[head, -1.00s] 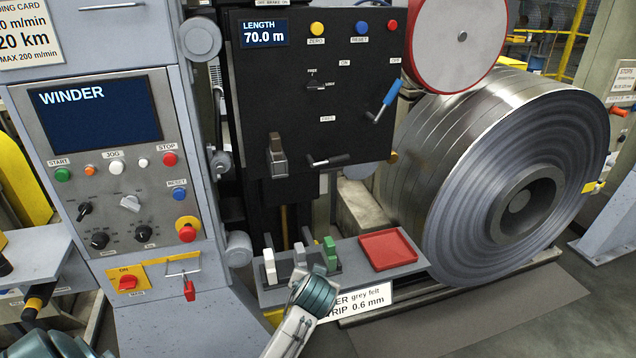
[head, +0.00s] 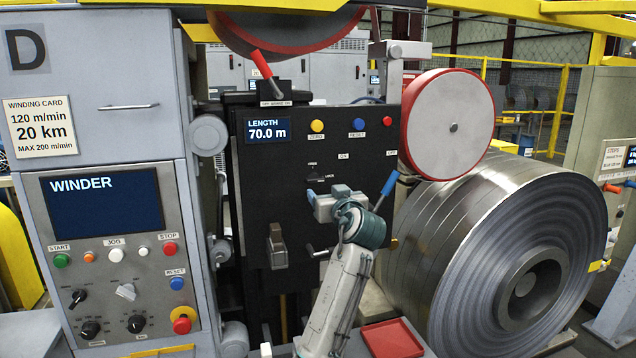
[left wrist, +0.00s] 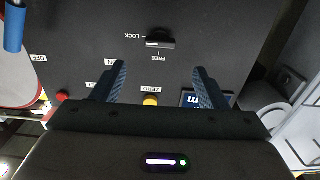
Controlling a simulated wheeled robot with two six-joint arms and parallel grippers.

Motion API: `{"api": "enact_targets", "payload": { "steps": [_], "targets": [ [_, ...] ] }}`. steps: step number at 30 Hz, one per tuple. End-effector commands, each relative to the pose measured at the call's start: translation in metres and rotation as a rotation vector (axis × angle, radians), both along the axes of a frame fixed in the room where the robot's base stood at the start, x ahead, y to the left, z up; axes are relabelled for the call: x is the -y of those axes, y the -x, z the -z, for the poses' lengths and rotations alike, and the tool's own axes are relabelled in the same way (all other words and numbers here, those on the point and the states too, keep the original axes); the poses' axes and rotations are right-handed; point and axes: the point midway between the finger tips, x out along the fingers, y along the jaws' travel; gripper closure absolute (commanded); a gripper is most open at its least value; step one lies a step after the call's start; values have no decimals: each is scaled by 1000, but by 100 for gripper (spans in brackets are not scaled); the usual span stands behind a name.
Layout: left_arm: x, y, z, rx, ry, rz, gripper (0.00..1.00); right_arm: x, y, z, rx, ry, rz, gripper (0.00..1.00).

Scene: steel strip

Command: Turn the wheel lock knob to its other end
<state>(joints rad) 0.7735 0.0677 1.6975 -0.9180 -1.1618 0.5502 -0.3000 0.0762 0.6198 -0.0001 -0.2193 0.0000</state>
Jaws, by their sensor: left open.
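The wheel lock knob (head: 315,179) is a small black bar knob on the black panel, with FREE and LOCK labels beside it. In the left wrist view the knob (left wrist: 161,43) appears upside down, its bar lying level, with its light-marked end on the LOCK side. My left gripper (head: 326,193) is in front of the panel just below the knob in the head view. In the left wrist view its two blue fingers (left wrist: 158,70) are apart with nothing between them, and the knob lies beyond their tips. My right gripper is out of view.
A blue-handled lever (head: 388,186) sticks out to the right of my gripper. The large steel coil (head: 510,255) stands at right. A red tray (head: 392,340) is below.

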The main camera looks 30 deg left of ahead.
Motion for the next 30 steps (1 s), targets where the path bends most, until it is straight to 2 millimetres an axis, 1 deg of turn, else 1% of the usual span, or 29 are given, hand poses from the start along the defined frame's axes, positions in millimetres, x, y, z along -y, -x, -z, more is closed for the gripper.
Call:
{"api": "enact_targets", "payload": {
  "steps": [1, 6, 13, 18, 27, 29, 30],
  "targets": [
    [-8, -5, -4, -3, -4, -3, 33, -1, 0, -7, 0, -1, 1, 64],
    [-34, -26, -5, -5, -4, -2, 33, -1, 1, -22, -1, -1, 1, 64],
    [-60, -51, -3, -4, -1, 0, 33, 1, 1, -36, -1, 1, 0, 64],
    [-70, -59, -1, -1, 0, 1, 33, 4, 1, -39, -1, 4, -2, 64],
    [-71, -60, 0, -1, 0, 2, 33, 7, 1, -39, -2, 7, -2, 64],
    [-71, -60, 0, -1, 0, 2, 44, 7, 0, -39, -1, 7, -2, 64],
    [-71, -60, 0, -1, 0, 2, 52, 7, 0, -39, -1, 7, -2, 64]
  ]
}}
